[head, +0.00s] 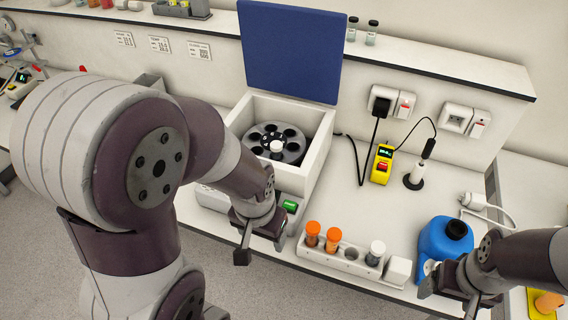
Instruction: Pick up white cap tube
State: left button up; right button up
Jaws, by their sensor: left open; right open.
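A tube with a white cap (377,249) stands upright at the right part of a white rack (318,257) on the bench. Two tubes with orange caps (313,229) (333,235) stand at the rack's left end. An empty hole shows between the orange and white caps. My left gripper (261,249) is open and empty, left of the rack and in front of the centrifuge. My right gripper (450,296) is open and empty, right of the rack, in front of a blue bottle.
A centrifuge (316,152) with its blue lid (290,50) raised stands behind the rack; its rotor has a white knob. The blue bottle (434,240) with a black cap stands right of the rack. A yellow meter (382,163) and a probe stand behind. Bench between them is clear.

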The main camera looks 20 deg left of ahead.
aim_at(276, 147)
jog(key=i+j+z, duration=0.25)
jog(key=i+j, duration=0.15)
jog(key=i+j+z, duration=0.2)
jog(key=i+j, duration=0.2)
jog(key=j, duration=0.25)
